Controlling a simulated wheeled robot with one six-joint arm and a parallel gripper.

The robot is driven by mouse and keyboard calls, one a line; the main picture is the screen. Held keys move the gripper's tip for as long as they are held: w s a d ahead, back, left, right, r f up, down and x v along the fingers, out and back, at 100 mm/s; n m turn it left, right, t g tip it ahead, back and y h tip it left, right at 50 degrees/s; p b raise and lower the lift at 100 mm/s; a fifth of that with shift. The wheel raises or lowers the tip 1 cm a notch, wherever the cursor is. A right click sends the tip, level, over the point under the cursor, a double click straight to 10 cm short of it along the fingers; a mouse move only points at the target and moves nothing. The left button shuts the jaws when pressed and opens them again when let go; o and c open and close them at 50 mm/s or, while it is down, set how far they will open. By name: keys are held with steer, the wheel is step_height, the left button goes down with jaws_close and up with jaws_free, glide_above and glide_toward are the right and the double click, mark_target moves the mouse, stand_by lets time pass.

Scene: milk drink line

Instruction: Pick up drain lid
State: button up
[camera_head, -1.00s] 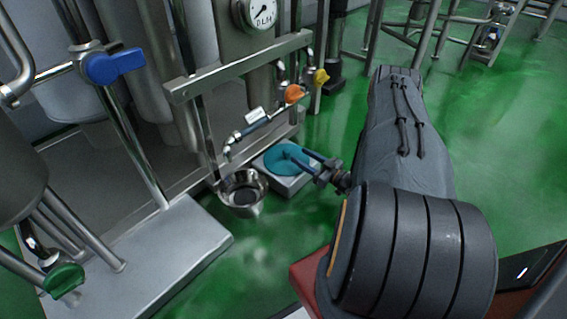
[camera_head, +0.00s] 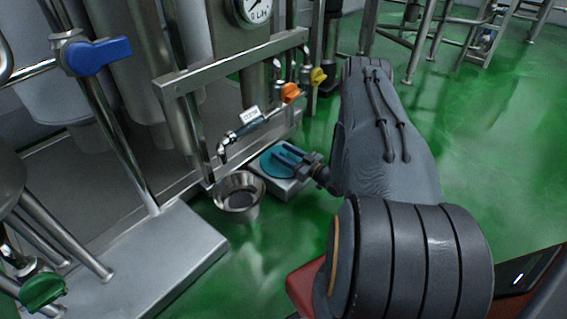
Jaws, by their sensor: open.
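The drain lid looks to be the round teal disc (camera_head: 270,163) on top of a low grey square block (camera_head: 283,189) on the green floor. My gripper (camera_head: 285,156) is over the disc, with its blue fingers pointing left across it. The fingers are apart, and part of the disc is hidden under them. I cannot tell whether the fingers touch the disc.
A steel bowl (camera_head: 240,206) stands on the floor just left of the block. A steel rail frame (camera_head: 240,58) stands behind. The green floor at right is open.

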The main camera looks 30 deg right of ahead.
jaws_close()
